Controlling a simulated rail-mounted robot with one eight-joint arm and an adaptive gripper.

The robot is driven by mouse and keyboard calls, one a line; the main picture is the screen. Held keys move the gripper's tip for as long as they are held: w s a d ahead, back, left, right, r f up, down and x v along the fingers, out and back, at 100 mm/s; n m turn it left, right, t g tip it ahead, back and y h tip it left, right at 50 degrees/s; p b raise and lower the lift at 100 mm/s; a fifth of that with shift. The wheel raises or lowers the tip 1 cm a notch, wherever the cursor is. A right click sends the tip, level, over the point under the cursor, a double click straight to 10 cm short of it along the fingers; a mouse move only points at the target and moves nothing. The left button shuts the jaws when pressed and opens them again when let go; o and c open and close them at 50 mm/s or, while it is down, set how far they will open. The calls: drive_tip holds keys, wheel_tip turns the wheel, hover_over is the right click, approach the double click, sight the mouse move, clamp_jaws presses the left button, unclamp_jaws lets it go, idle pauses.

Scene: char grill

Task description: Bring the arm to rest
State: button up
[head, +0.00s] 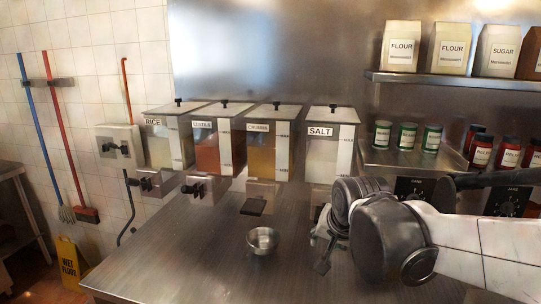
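My arm reaches in from the right of the head view, with its dark joints above the right part of the steel counter (190,250). My gripper (322,262) hangs below the wrist, pointing down toward the counter. It is small and dark here, and I cannot tell whether its fingers are open or shut. No held thing shows at it. A small round metal bowl (263,241) stands on the counter to the left of my gripper, apart from it.
Dispensers labelled RICE (158,148) and SALT (321,160), with two others between, line the back of the counter. Jars (407,137) and a shelf (450,80) of flour and sugar bags are at right. The counter's left front is clear.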

drive_tip(key=s+d+f+n, duration=0.1)
drive_tip(key=s+d+n, duration=0.1)
drive_tip(key=s, duration=0.7)
drive_tip(key=s+d+f+n+h, duration=0.1)
drive_tip(key=s+d+n, duration=0.1)
drive_tip(key=s+d, duration=0.3)
drive_tip(key=s+b, duration=0.1)
drive_tip(key=s, duration=0.3)
drive_tip(key=shift+s+d, duration=0.25)
drive_tip(key=shift+d, duration=0.05)
